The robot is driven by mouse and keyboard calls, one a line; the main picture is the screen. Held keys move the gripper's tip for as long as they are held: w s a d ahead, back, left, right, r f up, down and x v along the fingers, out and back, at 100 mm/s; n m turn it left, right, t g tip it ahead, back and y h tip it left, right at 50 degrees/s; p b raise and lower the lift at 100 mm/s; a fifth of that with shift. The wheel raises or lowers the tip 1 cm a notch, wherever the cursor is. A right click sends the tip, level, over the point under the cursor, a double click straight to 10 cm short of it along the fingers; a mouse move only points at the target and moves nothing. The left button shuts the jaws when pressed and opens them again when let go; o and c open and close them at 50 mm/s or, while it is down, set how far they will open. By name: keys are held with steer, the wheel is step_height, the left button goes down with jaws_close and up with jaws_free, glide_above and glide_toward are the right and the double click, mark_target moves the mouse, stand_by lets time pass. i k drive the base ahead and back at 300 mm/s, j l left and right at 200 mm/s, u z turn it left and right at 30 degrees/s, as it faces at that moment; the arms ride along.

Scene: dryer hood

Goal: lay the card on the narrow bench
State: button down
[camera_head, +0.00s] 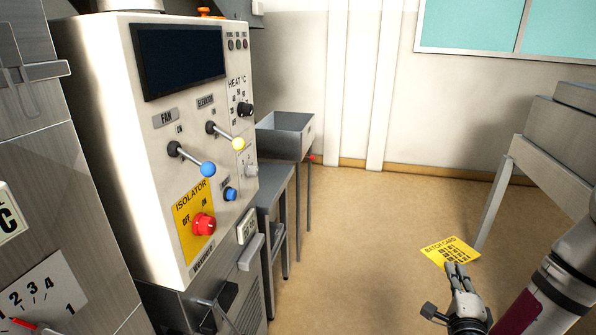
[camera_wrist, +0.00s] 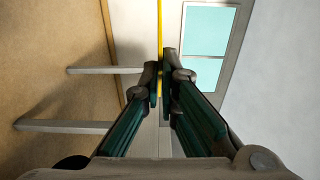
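The yellow batch card (camera_head: 448,252) is at the tips of my gripper (camera_head: 457,267), low on the right in the head view, with its printed face showing. In the wrist view the card (camera_wrist: 160,30) is edge-on as a thin yellow strip between the fingertips (camera_wrist: 161,75). My gripper is shut on it and holds it clear of the floor. A narrow grey bench (camera_head: 272,187) stands beside the control cabinet, left of and beyond my gripper. Its top is partly hidden by the cabinet. The card is well apart from it.
The control cabinet (camera_head: 140,110) has levers and a red isolator knob (camera_head: 203,224) sticking out. A grey basin on legs (camera_head: 288,135) stands behind the bench. A grey table (camera_head: 548,165) is at the right, close to my arm. The brown floor (camera_head: 350,240) between is clear.

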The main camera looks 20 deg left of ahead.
mark_target(263, 181)
steer(key=i, duration=1.6)
steer(key=i+l+u, duration=0.1)
steer(key=i+u, duration=0.15)
steer(key=i, duration=0.25)
